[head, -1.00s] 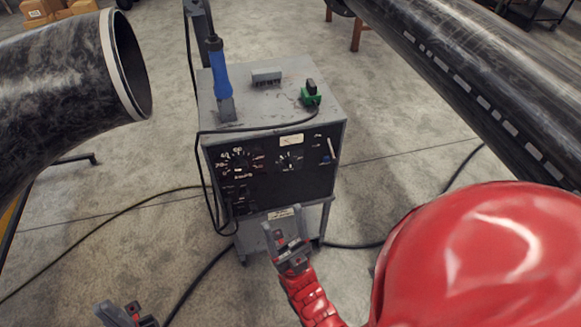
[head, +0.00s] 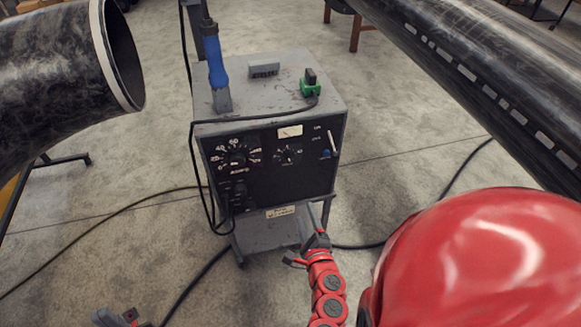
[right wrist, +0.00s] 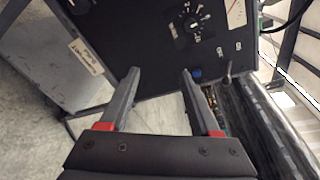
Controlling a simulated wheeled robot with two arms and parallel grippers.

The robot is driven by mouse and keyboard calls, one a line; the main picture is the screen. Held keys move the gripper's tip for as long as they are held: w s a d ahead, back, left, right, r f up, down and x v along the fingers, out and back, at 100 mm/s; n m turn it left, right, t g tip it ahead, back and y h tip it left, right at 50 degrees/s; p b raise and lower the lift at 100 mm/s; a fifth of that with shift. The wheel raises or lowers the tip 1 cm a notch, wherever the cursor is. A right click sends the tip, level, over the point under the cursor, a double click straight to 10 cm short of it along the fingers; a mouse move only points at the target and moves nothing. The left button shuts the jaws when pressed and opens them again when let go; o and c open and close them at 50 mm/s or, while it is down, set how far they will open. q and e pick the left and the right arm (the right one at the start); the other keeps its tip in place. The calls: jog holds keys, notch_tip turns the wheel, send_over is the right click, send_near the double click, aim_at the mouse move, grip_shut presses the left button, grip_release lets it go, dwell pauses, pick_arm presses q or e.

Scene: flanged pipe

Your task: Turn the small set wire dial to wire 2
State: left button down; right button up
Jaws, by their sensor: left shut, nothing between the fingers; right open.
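The small wire dial (head: 288,154) is a black knob with a white scale on the right half of the welder's black front panel. It also shows near the top of the right wrist view (right wrist: 192,22), where its setting is too small to read surely. My right gripper (head: 306,233) is open and empty in front of the welder's lower right front, below the dial and apart from it. Its two fingers (right wrist: 157,88) reach toward the panel in the right wrist view. My left gripper (head: 116,316) is shut and empty at the bottom left edge, partly cut off, far from the panel.
The larger amps dial (head: 237,157) is left of the small dial. A blue knob (head: 326,154) and a lever are on its right. A blue-handled tool (head: 215,62) and a green clamp (head: 311,86) sit on the welder. Cables cross the floor. Large pipes (head: 60,90) flank both sides.

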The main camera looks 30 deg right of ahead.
notch_tip(320, 180, up, 5)
jog(key=m+t, duration=0.1)
jog(key=t, duration=0.1)
jog(key=p, duration=0.1)
send_near(290, 161)
jog(key=shift+y, duration=0.3)
jog(key=x, duration=0.7)
jog(key=shift+w+d+r, duration=0.15)
jog(key=shift+x, duration=0.8)
grip_shut()
